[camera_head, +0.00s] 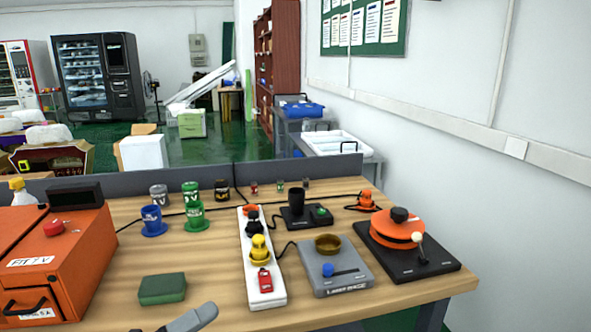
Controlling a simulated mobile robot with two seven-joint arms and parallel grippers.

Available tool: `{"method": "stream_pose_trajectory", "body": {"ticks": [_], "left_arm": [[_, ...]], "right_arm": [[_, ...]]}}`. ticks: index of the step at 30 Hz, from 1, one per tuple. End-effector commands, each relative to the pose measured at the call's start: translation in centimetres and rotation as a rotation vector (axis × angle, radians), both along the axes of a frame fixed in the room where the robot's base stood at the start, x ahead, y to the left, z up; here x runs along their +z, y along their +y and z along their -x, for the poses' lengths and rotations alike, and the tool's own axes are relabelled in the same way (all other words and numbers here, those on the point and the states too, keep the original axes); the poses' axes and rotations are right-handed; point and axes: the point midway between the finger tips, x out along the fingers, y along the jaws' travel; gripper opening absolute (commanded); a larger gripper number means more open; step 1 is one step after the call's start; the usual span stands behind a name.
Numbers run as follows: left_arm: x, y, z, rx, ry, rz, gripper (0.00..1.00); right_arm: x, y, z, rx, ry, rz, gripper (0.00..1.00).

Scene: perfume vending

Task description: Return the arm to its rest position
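Neither of my grippers can be made out in the head view. A grey rounded bar (190,319) pokes in at the bottom edge, over the front of the wooden table (215,285). I cannot tell whether it is a tool or a part of my arm. Most of it is cut off by the picture's edge.
An orange machine (60,255) stands at the left of the table. A green block (162,289), a white strip (264,285) with coloured pieces, a grey device (334,272) and an orange disc device (397,229) stand to its right. A low grey panel (200,177) runs along the back.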

Motion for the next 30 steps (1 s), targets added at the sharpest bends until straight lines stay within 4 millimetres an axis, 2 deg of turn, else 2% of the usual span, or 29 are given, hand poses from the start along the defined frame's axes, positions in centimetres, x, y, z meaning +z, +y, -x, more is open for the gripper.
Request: {"method": "stream_pose_trajectory", "body": {"ticks": [1,5,8,12,16,18,21,30], "left_arm": [[-1.4,0.5,0.2,0.066,0.130,0.107,0.93],[-5.8,2.7,0.7,0.245,0.462,0.361,0.93],[-10.2,4.4,2.4,0.386,0.729,0.548,0.93],[-16.9,6.3,6.6,0.583,1.089,0.787,0.93],[-21.6,7.0,11.1,0.732,1.350,0.953,0.93],[-23.1,7.1,13.1,0.787,1.447,1.013,0.93],[-24.4,7.1,14.9,0.835,1.530,1.064,0.93],[-24.8,7.1,15.4,0.851,1.555,1.079,0.93]], "right_arm": [[0.0,0.0,0.1,0.000,0.001,0.000,0.00],[0.1,0.0,0.1,0.000,0.002,0.000,0.00],[0.1,0.0,0.1,0.000,0.002,0.000,0.00],[0.1,0.0,0.1,0.000,0.003,0.001,0.00],[0.2,0.0,0.1,0.000,0.003,0.001,0.00],[0.2,0.0,0.1,0.000,0.003,0.001,0.00],[0.2,0.0,0.1,0.000,0.003,0.001,0.00],[0.2,0.0,0.1,0.000,0.003,0.001,0.00]]}}
